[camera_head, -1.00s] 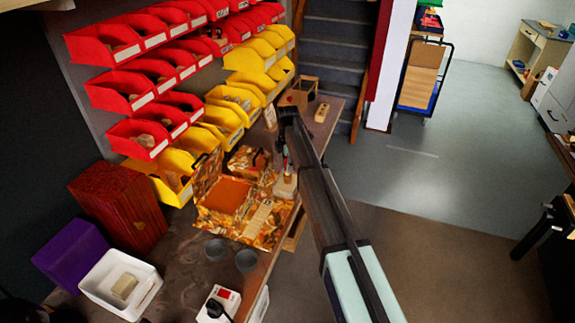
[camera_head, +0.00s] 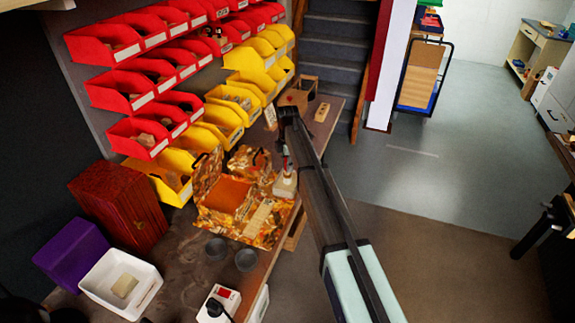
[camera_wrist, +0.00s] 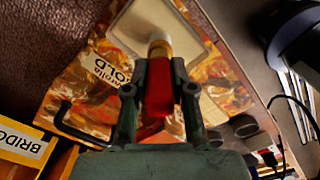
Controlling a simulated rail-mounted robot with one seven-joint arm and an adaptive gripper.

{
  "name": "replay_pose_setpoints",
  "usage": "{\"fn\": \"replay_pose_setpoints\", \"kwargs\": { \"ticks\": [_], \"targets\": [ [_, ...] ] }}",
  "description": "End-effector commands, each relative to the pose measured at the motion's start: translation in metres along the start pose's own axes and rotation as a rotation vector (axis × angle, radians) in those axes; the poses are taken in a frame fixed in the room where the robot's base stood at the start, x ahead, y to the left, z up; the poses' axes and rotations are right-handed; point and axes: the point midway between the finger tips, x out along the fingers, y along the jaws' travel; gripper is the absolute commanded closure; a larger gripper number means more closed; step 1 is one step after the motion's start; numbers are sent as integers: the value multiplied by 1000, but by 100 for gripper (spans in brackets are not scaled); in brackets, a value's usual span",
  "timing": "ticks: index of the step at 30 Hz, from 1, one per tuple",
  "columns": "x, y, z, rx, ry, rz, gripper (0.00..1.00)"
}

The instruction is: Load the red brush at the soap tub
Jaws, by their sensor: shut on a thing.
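My gripper (camera_wrist: 159,95) is shut on the red brush (camera_wrist: 160,88), with one finger on each side of the red handle. The brush's pale tip with its metal band points at the soap tub (camera_wrist: 135,22), a pale, square-rimmed tub. In the head view the brush (camera_head: 286,163) stands roughly upright above the tub (camera_head: 285,186), with its lower end at or inside it. I cannot tell whether the tip touches the soap. My gripper (camera_head: 286,148) is partly hidden by my arm in the head view.
A patterned case (camera_head: 215,222) with an orange interior lies left of the tub. Two grey cups (camera_head: 245,260) and a white tray (camera_head: 95,285) stand nearer. Yellow bins (camera_head: 225,120) and red bins (camera_head: 120,90) rise at the left. Open floor lies right of the bench.

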Motion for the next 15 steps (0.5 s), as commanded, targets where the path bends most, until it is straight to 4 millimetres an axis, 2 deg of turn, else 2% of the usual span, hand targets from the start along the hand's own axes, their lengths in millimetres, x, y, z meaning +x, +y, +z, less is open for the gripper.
{"fn": "replay_pose_setpoints", "kwargs": {
  "ticks": [7,15],
  "targets": [
    [-1,-1,0,0,1,-2,100],
    [-19,0,0,0,0,-1,100]
  ]
}}
